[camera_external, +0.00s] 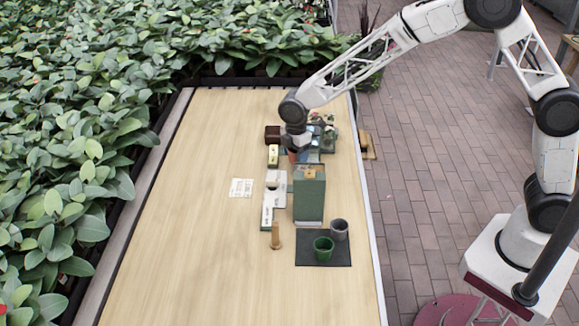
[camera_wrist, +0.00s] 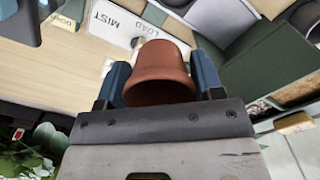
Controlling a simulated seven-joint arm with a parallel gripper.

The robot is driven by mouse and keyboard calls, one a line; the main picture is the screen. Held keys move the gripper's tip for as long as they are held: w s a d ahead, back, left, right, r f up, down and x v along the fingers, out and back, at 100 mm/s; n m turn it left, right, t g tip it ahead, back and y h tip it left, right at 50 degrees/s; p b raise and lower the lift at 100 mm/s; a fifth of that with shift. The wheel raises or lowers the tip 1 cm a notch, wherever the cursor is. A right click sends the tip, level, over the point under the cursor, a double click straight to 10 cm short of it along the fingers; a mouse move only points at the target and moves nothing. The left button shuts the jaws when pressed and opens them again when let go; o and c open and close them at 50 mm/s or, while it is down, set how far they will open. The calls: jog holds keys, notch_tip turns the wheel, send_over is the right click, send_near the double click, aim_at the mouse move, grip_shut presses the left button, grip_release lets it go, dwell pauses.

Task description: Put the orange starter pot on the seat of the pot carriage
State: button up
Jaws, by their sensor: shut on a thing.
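The orange starter pot (camera_wrist: 160,72) is between the two blue fingers of my gripper (camera_wrist: 160,85) in the wrist view. My gripper is shut on it, with the pot's wide rim towards the camera. In the external view my gripper (camera_external: 298,152) hangs above the far part of the table, behind the green box, and only a small reddish patch of the pot shows. A white unit (camera_external: 276,181) stands left of the green box; I cannot tell if it is the pot carriage. A white panel lettered LOAD and MIST (camera_wrist: 112,20) shows beyond the pot.
A tall green box (camera_external: 309,199) stands near my gripper. A green pot (camera_external: 323,249) and a grey pot (camera_external: 340,229) stand on a dark mat (camera_external: 308,261). A wooden peg (camera_external: 275,236) and a white card (camera_external: 241,188) are nearby. The table's left side is clear.

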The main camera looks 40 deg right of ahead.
jog(key=shift+n, duration=0.3)
jog(key=s+d+f, duration=0.3)
jog(key=shift+s+d, duration=0.15)
jog(key=shift+d, duration=0.1)
jog(key=shift+f, duration=0.3)
jog(key=shift+f, duration=3.15)
jog(key=shift+f, duration=0.25)
jog(key=o, duration=1.2)
jog(key=shift+c, duration=0.2)
jog(key=shift+r, duration=0.15)
jog(key=shift+r, duration=2.35)
